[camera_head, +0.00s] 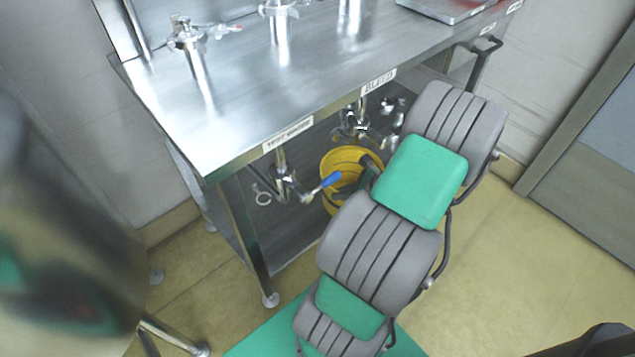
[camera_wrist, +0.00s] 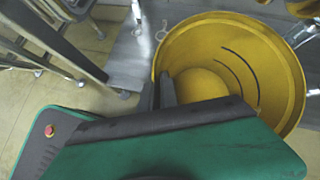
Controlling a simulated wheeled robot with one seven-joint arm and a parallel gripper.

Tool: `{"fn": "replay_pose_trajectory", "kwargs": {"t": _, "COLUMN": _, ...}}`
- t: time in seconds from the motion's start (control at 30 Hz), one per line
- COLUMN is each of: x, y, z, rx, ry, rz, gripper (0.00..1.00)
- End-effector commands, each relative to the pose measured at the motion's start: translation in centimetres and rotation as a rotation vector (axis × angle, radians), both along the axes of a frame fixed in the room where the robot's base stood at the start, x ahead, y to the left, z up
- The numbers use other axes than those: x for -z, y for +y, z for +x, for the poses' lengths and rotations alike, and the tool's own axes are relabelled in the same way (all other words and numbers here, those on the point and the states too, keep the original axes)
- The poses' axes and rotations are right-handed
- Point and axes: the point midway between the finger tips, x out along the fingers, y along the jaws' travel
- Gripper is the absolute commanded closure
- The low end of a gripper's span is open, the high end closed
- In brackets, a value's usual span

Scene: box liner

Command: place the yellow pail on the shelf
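The yellow pail (camera_head: 338,160) is under the steel bench, partly behind my arm, at the lower shelf (camera_head: 285,237). I cannot tell whether its base rests there. My gripper (camera_wrist: 157,86) is at the pail's left rim in that view. Its two dark fingers are close together, one on each side of the rim, and look shut on it. In the head view the gripper (camera_head: 372,166) is at the pail's right side, mostly hidden by my arm.
The bench top (camera_head: 240,110) overhangs the pail. Valves hang under its front edge, one with a blue lever (camera_head: 322,186) in front of the pail. A bench leg (camera_head: 248,240) stands to the left. Open floor (camera_head: 500,270) lies right of my arm.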

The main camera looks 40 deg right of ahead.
Motion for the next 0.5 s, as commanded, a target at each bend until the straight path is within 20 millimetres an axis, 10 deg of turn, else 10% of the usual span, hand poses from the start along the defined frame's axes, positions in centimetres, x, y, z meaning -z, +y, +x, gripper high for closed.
{"fn": "replay_pose_trajectory", "kwargs": {"t": 0.5, "x": 7.9, "y": -2.4, "z": 11.1, "rx": 0.004, "ry": 0.001, "rz": 0.002, "gripper": 1.0}}
